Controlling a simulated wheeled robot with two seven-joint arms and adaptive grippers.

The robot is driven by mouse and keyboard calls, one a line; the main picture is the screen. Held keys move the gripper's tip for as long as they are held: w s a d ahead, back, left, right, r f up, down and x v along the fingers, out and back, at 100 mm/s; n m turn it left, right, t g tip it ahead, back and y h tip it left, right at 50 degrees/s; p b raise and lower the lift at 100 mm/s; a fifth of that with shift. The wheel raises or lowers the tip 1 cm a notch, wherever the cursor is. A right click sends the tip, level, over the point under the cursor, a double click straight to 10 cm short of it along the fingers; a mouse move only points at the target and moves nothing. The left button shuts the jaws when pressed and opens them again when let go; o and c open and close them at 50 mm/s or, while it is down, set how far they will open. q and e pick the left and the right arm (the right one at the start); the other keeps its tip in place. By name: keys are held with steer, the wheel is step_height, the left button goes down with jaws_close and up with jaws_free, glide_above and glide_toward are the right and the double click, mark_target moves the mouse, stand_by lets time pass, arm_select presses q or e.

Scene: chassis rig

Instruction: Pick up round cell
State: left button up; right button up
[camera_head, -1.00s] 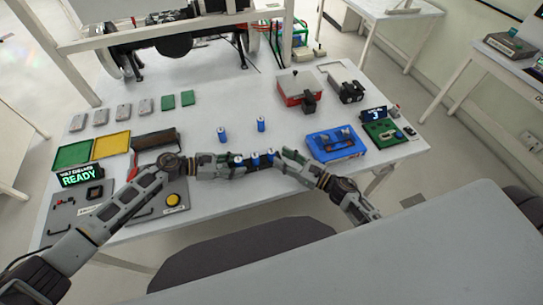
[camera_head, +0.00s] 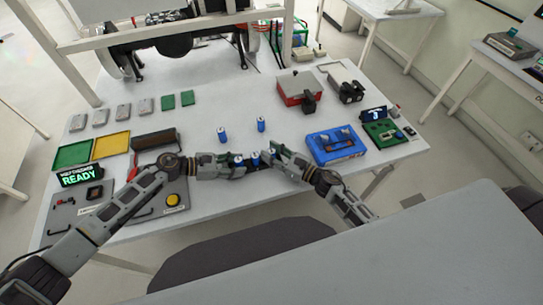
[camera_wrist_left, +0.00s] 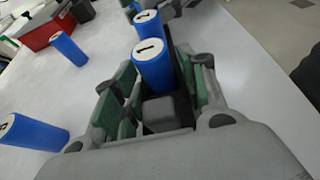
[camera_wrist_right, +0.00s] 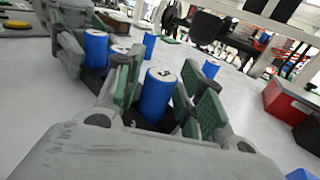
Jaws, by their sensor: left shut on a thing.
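Three blue round cells stand in a row at the table's front: a left one (camera_head: 238,159), a middle one (camera_head: 254,159) and a right one (camera_head: 269,154). My left gripper (camera_head: 232,164) is shut on the left cell, which stands upright between its green pads in the left wrist view (camera_wrist_left: 152,65). My right gripper (camera_head: 279,160) has its fingers apart around the right cell, seen in the right wrist view (camera_wrist_right: 158,95). Two more blue cells stand upright behind, one at left (camera_head: 223,136) and one at right (camera_head: 261,124). The cells' lower ends are partly hidden.
A blue bin (camera_head: 335,147) stands right of my right gripper. A red box (camera_head: 296,88) is behind it, and a green board (camera_head: 385,134) at far right. Yellow (camera_head: 110,144) and green (camera_head: 73,155) trays lie left.

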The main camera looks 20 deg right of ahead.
mark_target(272, 151)
stand_by(0.4)
jaws_close()
steer(key=shift+r, duration=0.2)
steer(key=shift+r, duration=4.8)
arm_select(q)
steer(key=o, duration=1.2)
steer(key=shift+a, duration=0.1)
